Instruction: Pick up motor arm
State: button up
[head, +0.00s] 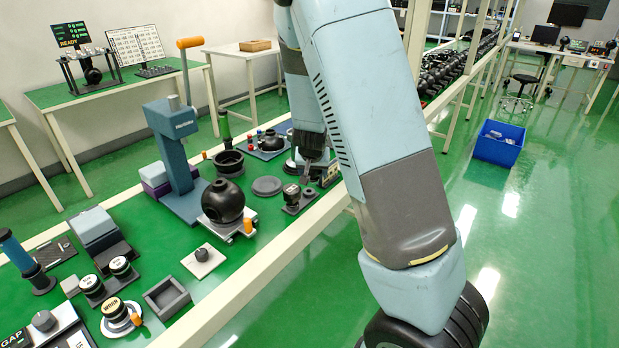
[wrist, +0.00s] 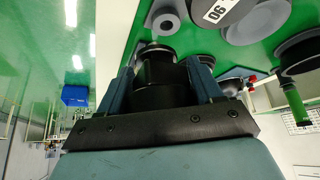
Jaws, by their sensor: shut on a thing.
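My gripper (wrist: 161,76) shows in the wrist view with its two teal fingers on either side of a dark stepped cylindrical part, which I take for the motor arm (wrist: 157,64). The fingers are shut on it. Its far end is seen nearly end-on, and its lower portion is hidden by the gripper body. In the head view my gripper (head: 309,165) is small and dark over the far right part of the green bench. The held part cannot be made out clearly there.
The bench carries a black round housing (head: 223,201), a blue-grey press (head: 176,150) with an orange handle, a flat grey disc (head: 267,186) and several small fixtures. A blue bin (head: 498,143) stands on the floor at right. A pale rail (head: 262,268) edges the bench.

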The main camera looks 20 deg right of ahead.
jog(key=s+r, duration=0.5)
jog(key=s, duration=0.5)
jog(key=shift+d+r, duration=0.2)
jog(key=shift+d, duration=0.05)
jog(key=shift+s, duration=0.1)
dwell(0.7)
jog(key=shift+f, duration=0.1)
dwell(0.4)
